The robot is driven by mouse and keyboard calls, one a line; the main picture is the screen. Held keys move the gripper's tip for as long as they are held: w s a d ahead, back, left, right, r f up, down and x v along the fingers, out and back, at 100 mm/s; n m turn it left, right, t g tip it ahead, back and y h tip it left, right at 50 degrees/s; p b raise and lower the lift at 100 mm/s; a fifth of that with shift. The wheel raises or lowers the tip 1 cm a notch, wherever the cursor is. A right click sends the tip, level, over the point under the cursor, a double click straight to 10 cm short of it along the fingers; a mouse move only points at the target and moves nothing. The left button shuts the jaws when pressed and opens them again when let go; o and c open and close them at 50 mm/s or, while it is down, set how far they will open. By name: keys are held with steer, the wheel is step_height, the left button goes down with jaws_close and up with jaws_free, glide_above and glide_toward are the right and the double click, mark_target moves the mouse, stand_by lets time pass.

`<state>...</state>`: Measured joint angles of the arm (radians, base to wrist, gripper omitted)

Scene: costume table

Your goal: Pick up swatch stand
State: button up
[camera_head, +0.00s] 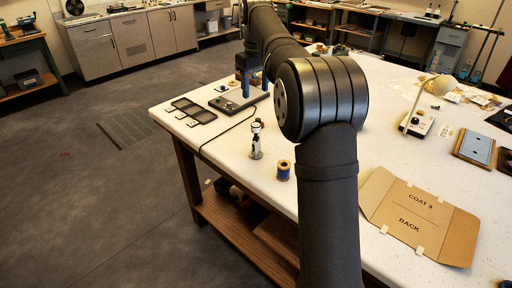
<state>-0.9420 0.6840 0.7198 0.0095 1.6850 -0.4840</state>
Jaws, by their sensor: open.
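No thing is labelled as the swatch stand, and I cannot tell for certain which it is. A small upright white-and-black piece (256,141) on a round foot stands near the table's left edge. What looks like my gripper (255,89) is at the far left corner of the table, with two blue fingers apart and pointing down. It is over or close beside a flat grey device (228,103), well beyond the upright piece. My arm hides part of the table. No held thing shows between the fingers; their tips are small and unclear.
A blue thread spool (283,171) stands near the left edge. A cardboard folder (417,215), a lamp (421,113) and a blue-topped board (475,149) are right of my arm.

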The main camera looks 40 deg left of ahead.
mark_target(256, 125)
steer(key=shift+n+h, duration=0.3)
steer(key=shift+n, duration=0.3)
steer(key=f, duration=1)
steer(key=shift+d+f, duration=0.15)
steer(key=shift+d, duration=0.2)
steer(key=shift+f, duration=0.6)
steer(key=shift+w+a+f, duration=0.15)
steer(key=shift+a+f, duration=0.05)
steer(key=shift+f, duration=0.7)
steer(key=shift+w+a+f, duration=0.1)
steer(key=shift+a+f, duration=0.15)
steer(key=shift+f, duration=0.6)
steer(key=shift+w+a+f, duration=0.15)
steer(key=shift+a+f, duration=0.05)
steer(key=shift+f, duration=0.7)
steer(key=shift+r, duration=0.1)
jaws_close()
